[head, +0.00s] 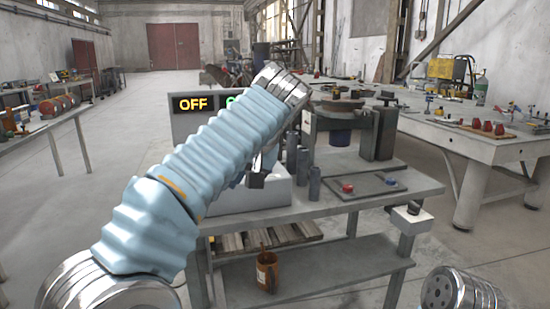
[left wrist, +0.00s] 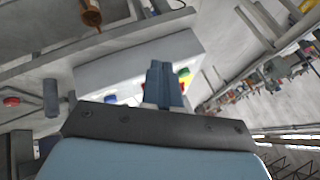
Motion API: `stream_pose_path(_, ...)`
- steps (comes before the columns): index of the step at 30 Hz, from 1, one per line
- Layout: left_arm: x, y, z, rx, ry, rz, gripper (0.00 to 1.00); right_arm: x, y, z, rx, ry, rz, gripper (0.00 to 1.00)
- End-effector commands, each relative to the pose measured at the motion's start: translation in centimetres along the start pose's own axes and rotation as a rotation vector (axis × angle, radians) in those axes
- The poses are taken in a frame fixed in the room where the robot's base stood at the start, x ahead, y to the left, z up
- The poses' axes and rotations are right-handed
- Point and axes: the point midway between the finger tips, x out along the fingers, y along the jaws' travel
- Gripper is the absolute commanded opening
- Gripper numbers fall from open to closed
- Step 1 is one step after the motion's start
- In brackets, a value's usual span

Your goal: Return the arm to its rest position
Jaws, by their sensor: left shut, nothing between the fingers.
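My left arm (head: 180,165) comes in from the lower left and reaches up and across the workbench, with its wrist bent down behind the sleeve. In the left wrist view my left gripper (left wrist: 166,72) is shut and empty, its fingers together in front of a pale control box (left wrist: 105,78). A blue button (left wrist: 110,98) and red, yellow and green parts (left wrist: 184,82) show on the box beside the fingers; I cannot tell whether they touch. In the head view the control box (head: 280,190) is partly hidden by my arm. My right gripper is out of view.
The workbench (head: 330,205) carries an OFF display (head: 193,104), a positioner (head: 338,115), dark cylinders (head: 303,165) and a tray (head: 368,184) with red and blue parts. A brown container (head: 267,272) stands on the lower shelf. Open floor (head: 125,125) lies left.

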Motion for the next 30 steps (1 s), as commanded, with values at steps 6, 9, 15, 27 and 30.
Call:
stream_pose_path(6,4.2,2.5,-0.7,0.075,-0.009,0.031,0.0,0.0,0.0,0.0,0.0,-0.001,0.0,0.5)
stream_pose_path(9,7.2,4.3,-0.8,0.121,-0.02,0.057,0.0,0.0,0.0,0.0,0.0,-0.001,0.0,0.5)
stream_pose_path(15,15.5,8.9,0.2,0.226,-0.057,0.149,0.0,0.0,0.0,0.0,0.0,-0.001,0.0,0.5)
stream_pose_path(27,38.6,21.2,17.9,0.257,-0.249,0.597,0.0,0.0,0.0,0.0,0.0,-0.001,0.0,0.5)
stream_pose_path(30,42.0,23.2,25.8,0.154,-0.309,0.712,0.0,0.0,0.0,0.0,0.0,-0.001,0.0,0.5)
